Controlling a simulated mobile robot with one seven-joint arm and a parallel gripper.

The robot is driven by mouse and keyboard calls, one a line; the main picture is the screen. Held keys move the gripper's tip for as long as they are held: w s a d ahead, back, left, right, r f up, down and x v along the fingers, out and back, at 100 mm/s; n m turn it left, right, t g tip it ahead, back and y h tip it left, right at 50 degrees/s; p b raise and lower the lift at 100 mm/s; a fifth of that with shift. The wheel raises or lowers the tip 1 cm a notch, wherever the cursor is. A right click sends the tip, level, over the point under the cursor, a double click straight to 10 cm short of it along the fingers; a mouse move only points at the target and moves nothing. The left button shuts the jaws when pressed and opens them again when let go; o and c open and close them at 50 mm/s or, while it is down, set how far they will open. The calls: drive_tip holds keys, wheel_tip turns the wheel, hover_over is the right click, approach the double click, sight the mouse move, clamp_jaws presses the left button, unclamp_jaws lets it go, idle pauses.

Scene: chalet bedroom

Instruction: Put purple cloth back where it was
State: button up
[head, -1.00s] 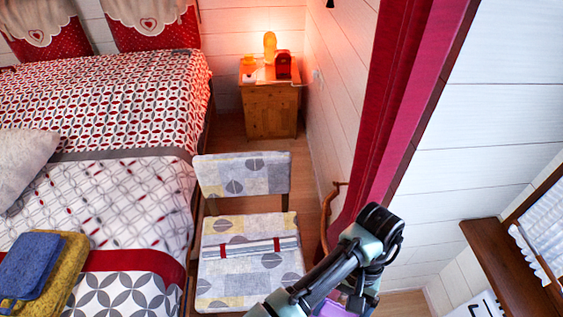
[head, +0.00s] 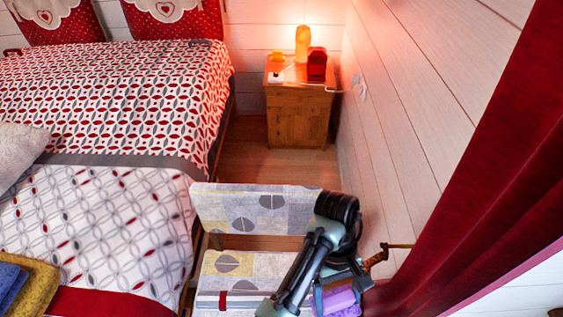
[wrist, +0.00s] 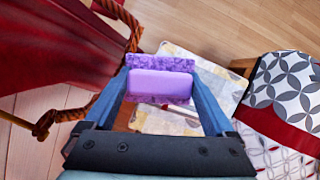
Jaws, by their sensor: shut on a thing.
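The purple cloth (wrist: 160,86) is a folded, block-like bundle in the wrist view, with a smooth lilac face and a darker mottled edge. My gripper (wrist: 160,76) is shut on it, with one blue finger on each side. In the head view the purple cloth (head: 341,299) shows at the bottom, held in my gripper (head: 336,290) to the right of the chair, partly hidden by my arm. In the wrist view the chair seat (wrist: 205,95) lies below and beyond the cloth.
A patterned chair (head: 255,210) stands beside the bed (head: 110,110). Folded yellow (head: 40,288) and blue (head: 10,283) cloths lie on the bed's near left. A wooden nightstand (head: 298,115) holds a lit lamp. A red curtain (head: 500,170) hangs right, with a rope tie (wrist: 65,116) near my gripper.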

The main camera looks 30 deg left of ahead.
drive_tip(key=s+a+f+n+t+b, duration=0.1)
drive_tip(key=s+a+f+n+b, duration=0.3)
drive_tip(key=f, duration=0.6)
drive_tip(key=s+a+f+n+t+b, duration=0.2)
drive_tip(key=s+a+f+n+b, duration=0.3)
drive_tip(key=f, duration=0.5)
drive_tip(key=s+a+f+n+t+b, duration=0.2)
drive_tip(key=s+a+f+n+b, duration=0.3)
drive_tip(key=f, duration=0.5)
drive_tip(key=shift+s+f+h+b, duration=0.3)
drive_tip(key=shift+s+b, duration=0.15)
drive_tip(key=shift+b, duration=0.8)
drive_tip(key=shift+f+b, duration=0.8)
drive_tip(key=shift+f, duration=1.2)
drive_tip(key=shift+f, duration=0.15)
drive_tip(key=o, duration=1.3)
drive_tip(key=shift+o, duration=0.2)
